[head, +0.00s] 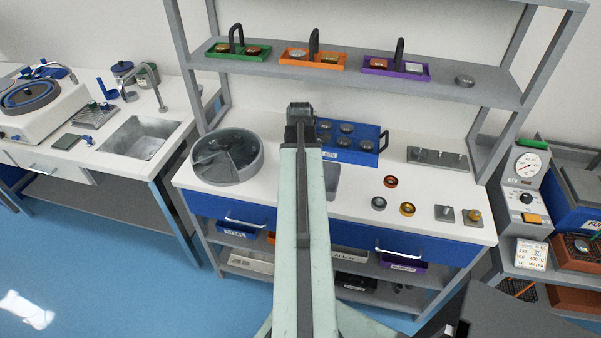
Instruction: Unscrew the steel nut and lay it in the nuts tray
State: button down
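A small plate with a grey metal, nut-like piece (445,212) stands near the front right of the white bench; it looks like the steel nut, but its thread is too small to make out. Beside it is a similar plate with a brass-coloured piece (473,216). No tray can be read as the nuts tray. A blue tray (366,156) with several round metal pieces and an unreadable label sits mid-bench. A flat grey tray (332,187) is partly hidden behind my arm. My arm reaches over the bench; its dark end (299,112) shows, but no fingertips can be told apart.
A round grey bowl (228,158) stands at the bench's left. Red (390,181), grey (378,203) and yellow (407,209) rings lie front right of centre. The shelf (370,77) above holds handled trays. A gauge instrument (525,180) stands at right.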

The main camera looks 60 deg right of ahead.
jog(key=shift+s+a+f, duration=0.1)
jog(key=shift+f, duration=0.05)
dwell(0.5)
jog(key=c, duration=1)
grip_release()
jog(key=shift+r+p, duration=0.45)
jog(key=shift+r, duration=0.1)
notch_tip(320, 180, up, 7)
jog(key=p, duration=0.7)
